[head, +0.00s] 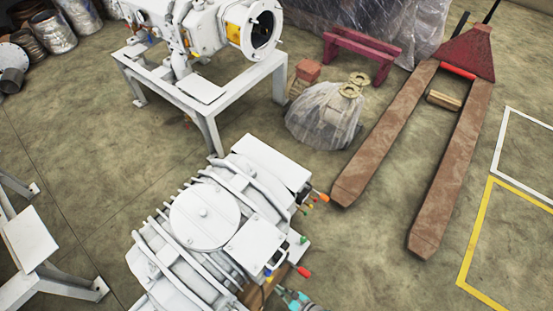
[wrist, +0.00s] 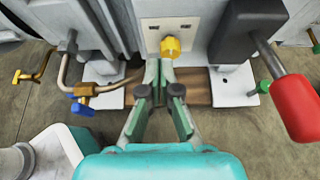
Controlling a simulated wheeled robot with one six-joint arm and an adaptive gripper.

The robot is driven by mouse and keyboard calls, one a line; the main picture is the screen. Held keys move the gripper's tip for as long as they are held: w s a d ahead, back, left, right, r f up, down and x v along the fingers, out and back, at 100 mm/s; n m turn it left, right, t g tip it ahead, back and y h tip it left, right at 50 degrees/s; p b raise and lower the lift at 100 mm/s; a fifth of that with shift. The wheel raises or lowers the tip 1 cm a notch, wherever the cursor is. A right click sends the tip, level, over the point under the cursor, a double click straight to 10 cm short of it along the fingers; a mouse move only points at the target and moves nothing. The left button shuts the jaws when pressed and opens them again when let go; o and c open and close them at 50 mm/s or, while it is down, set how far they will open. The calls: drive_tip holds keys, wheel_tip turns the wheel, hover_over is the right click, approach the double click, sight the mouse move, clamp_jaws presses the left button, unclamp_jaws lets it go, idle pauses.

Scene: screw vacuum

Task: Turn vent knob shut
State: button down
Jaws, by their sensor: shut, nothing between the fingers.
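In the wrist view a yellow round knob (wrist: 171,47) sits on a pale plate on the front of the white vacuum machine (wrist: 196,20). No label names it as the vent knob. My gripper (wrist: 158,68) is shut and empty, its green fingertips together just below and slightly left of the yellow knob; I cannot tell whether they touch it. In the head view the white machine (head: 203,220) fills the lower middle, and my gripper (head: 292,298) shows at the bottom edge beside its right end. The yellow knob is not clear there.
A red-handled lever (wrist: 296,108) and a green knob (wrist: 265,87) are at the right in the wrist view. A blue valve handle (wrist: 82,107) on a bent pipe is at the left. In the head view a pallet jack (head: 455,165) stands right, with open floor before it.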

sight(270, 279)
drive_tip(key=shift+s+d, duration=0.5)
drive_tip(key=shift+d, duration=0.15)
drive_tip(key=w+a, duration=0.3)
drive_tip(key=w, duration=0.3)
drive_tip(key=shift+f, duration=0.2)
idle(0.6)
drive_tip(key=shift+s+a+f, duration=0.1)
drive_tip(key=shift+s+f, duration=0.1)
idle(0.7)
drive_tip(key=shift+s+a+r, duration=0.1)
drive_tip(key=shift+s+a, duration=0.4)
drive_tip(key=shift+s, duration=0.1)
drive_tip(key=shift+s+a, duration=0.15)
drive_tip(key=shift+s, duration=0.2)
idle(0.5)
